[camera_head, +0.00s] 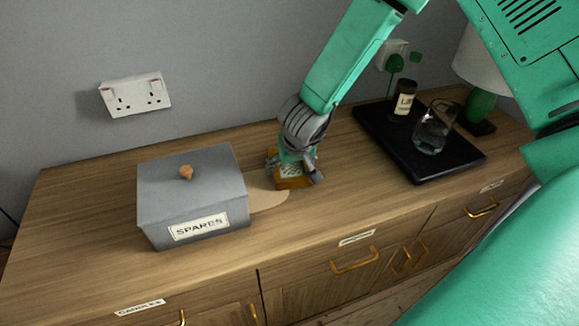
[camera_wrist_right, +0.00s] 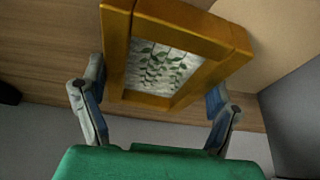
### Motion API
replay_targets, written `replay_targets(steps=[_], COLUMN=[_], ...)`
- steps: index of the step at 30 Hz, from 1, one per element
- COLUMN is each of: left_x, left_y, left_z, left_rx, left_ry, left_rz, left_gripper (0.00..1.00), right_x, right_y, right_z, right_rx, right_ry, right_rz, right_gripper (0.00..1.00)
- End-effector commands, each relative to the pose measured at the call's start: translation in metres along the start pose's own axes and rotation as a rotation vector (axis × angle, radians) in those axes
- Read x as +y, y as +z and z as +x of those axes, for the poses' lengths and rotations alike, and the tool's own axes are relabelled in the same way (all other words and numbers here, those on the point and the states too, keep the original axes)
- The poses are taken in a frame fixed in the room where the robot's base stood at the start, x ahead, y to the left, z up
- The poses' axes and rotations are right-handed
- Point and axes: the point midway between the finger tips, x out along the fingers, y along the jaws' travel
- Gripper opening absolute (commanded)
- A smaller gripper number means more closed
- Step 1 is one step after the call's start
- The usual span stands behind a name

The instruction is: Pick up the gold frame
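The gold frame (camera_head: 293,183) is on the wooden sideboard, right of the grey box. In the right wrist view the frame (camera_wrist_right: 178,50) shows its gold border around a pale picture of green leafy sprigs. My right gripper (camera_head: 295,172) reaches down around it, one finger on each side. In the wrist view the gripper (camera_wrist_right: 158,92) has its fingers wide apart at the frame's left and right sides; their tips are partly hidden. Whether they press on it cannot be told. My left gripper is not in view.
A grey lidded box (camera_head: 193,196) labelled SPARES stands close on the left. A tan flat patch (camera_head: 266,199) lies between box and frame. A black tray (camera_head: 385,137) at right holds a labelled jar (camera_head: 404,101) and a glass (camera_head: 433,130). A lamp (camera_head: 484,75) stands behind.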

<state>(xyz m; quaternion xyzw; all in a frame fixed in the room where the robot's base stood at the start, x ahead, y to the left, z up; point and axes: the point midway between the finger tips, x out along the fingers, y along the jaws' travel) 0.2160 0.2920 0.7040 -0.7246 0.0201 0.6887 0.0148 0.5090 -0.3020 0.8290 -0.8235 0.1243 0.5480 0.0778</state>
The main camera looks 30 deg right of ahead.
Motion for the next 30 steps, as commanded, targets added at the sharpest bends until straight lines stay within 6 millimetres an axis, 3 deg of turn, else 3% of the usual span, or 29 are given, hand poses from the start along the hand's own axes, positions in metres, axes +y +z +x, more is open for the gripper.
replay_targets(steps=[13, 15, 30], left_x=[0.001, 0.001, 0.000], left_y=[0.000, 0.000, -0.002], left_z=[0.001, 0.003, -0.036], left_rx=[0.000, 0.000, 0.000], left_ry=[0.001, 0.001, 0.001], left_rz=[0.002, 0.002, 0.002], left_gripper=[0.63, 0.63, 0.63], right_x=[0.002, 0.001, -0.001], right_y=[0.004, 0.004, -0.034], right_z=[0.004, 0.002, -0.086], right_rx=[-0.008, -0.010, -0.001], right_ry=[0.016, 0.015, 0.008], right_rz=[0.001, 0.001, 0.001], right_gripper=[0.47, 0.41, 0.41])
